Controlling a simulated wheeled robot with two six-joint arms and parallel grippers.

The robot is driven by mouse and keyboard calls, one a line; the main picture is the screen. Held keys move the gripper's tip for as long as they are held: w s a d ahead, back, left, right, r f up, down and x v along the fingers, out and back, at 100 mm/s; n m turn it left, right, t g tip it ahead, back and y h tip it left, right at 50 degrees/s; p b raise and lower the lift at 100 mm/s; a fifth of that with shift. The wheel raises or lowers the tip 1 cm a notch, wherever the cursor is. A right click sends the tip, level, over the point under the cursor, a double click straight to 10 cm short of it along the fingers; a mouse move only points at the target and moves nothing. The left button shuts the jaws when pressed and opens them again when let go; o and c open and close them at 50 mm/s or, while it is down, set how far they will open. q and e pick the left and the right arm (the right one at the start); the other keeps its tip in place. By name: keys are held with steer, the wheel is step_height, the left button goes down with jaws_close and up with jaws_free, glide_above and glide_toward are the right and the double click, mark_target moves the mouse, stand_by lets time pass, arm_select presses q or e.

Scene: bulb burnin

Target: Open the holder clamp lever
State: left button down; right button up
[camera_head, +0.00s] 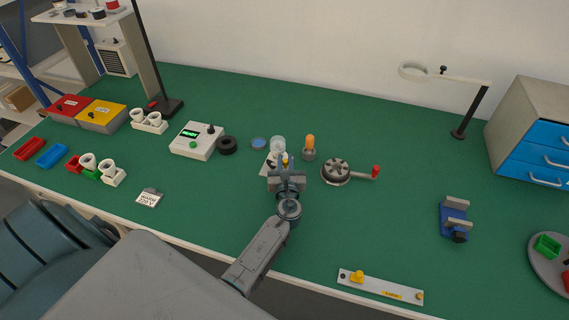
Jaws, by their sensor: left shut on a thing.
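The bulb holder (267,168) has a pale base and stands mid-table, with a clear glass bulb (278,142) at its back. My left gripper (284,162) reaches over it from the front and hides much of it. The gripper is shut on a small part at the holder, which appears to be the clamp lever. A bit of yellow shows by the fingertips; the lever's angle is hidden. My right gripper is not in view.
An orange-topped bulb (310,143) stands close right of the gripper, then a round grey device (336,171) with a red-knobbed handle. A black ring (227,145) and a tester box (196,140) are left.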

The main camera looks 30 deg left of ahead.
arm_select(q)
steer(key=shift+r+n+g+y, duration=0.1)
steer(key=shift+n+g+y, duration=0.2)
steer(key=shift+y, duration=0.1)
steer(key=c, duration=1.4)
jaws_free()
steer(key=shift+w+a, duration=0.1)
steer(key=shift+s+d+f, duration=0.25)
steer(key=shift+s+d, duration=0.1)
steer(key=shift+s, duration=0.05)
steer(key=b+v, duration=0.3)
steer(key=v, duration=0.6)
steer(key=shift+s+d+r, duration=0.15)
steer(key=shift+s+d, duration=0.1)
steer(key=shift+s, duration=0.05)
